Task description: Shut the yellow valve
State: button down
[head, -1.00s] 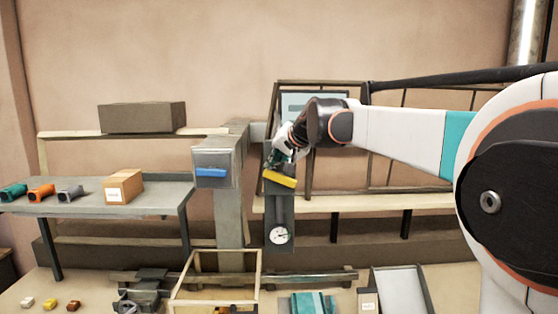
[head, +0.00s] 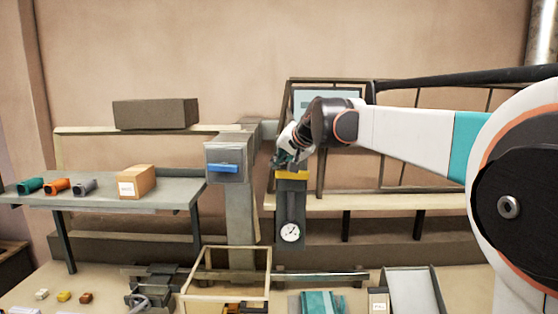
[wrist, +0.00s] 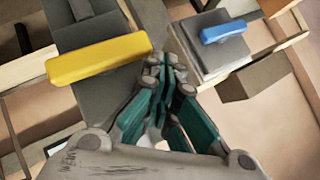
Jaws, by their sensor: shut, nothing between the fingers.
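The yellow valve (head: 293,175) is a bar handle on a dark upright panel (head: 291,208). In the head view it lies about level, with its left part hidden by my gripper (head: 281,162). In the wrist view the yellow valve (wrist: 98,58) shows whole as a long bar at the upper left. My gripper (wrist: 162,72) is shut and empty, its fingertips close by one end of the bar. I cannot tell whether they touch it.
A grey box with a blue handle (head: 222,168) stands just left of the panel; the blue handle also shows in the wrist view (wrist: 223,31). A round gauge (head: 290,232) sits low on the panel. A shelf (head: 95,190) at left holds scanner-like tools and a cardboard box (head: 136,182).

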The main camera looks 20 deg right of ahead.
jog(key=shift+r+p, duration=0.4)
jog(key=shift+r, duration=0.2)
notch_tip(320, 180, up, 3)
jog(key=shift+f+p, duration=0.15)
jog(key=shift+p, duration=0.8)
jog(key=s+a+r+b, duration=0.2)
jog(key=s+r, duration=0.5)
jog(key=shift+d, duration=0.1)
